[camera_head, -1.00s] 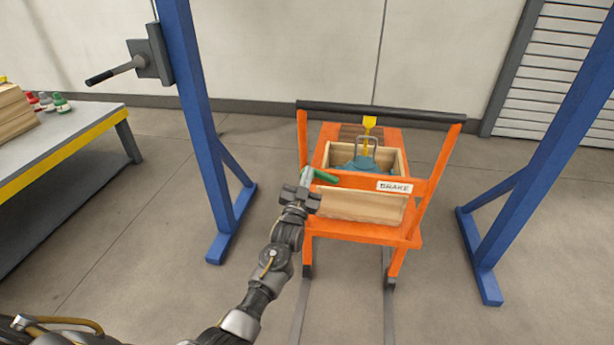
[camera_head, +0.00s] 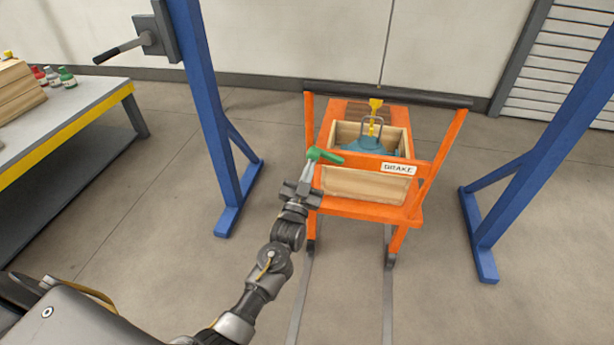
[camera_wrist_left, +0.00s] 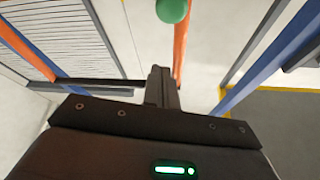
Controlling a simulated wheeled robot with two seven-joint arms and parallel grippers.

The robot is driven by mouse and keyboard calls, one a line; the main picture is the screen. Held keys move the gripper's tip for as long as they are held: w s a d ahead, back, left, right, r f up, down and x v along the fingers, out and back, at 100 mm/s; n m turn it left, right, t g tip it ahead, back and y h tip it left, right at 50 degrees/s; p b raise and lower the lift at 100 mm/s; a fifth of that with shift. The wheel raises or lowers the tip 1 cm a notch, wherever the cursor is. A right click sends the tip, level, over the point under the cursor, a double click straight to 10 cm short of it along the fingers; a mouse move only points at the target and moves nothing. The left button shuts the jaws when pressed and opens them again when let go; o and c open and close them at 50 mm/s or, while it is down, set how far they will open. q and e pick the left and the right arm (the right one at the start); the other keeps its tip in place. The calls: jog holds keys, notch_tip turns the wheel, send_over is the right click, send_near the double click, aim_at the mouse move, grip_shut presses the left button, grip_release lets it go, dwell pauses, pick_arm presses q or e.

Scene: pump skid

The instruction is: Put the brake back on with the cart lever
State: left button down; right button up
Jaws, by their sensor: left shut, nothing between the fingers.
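The cart lever is a green handle (camera_head: 328,156) at the left end of the orange cart's (camera_head: 430,172) near rail, beside the BRAKE label (camera_head: 398,169). It points to the right and slightly down. My left gripper (camera_head: 309,169) is shut and empty, just below the lever's left end in the head view. Whether it touches the lever is unclear there. In the left wrist view, the shut fingers (camera_wrist_left: 162,85) point toward a round green knob end (camera_wrist_left: 172,10), with a gap visible between them. My right gripper is not in view.
The cart carries a wooden box (camera_head: 365,185) with a blue-green pump part (camera_head: 365,143). It stands on floor rails between blue posts (camera_head: 205,110) and (camera_head: 535,150). A bench (camera_head: 75,120) with bottles stands left. Floor around the cart is clear.

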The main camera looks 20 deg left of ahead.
pick_arm(q)
jog(key=shift+v, duration=1.25)
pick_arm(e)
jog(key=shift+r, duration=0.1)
pick_arm(q)
jog(key=shift+d, duration=0.1)
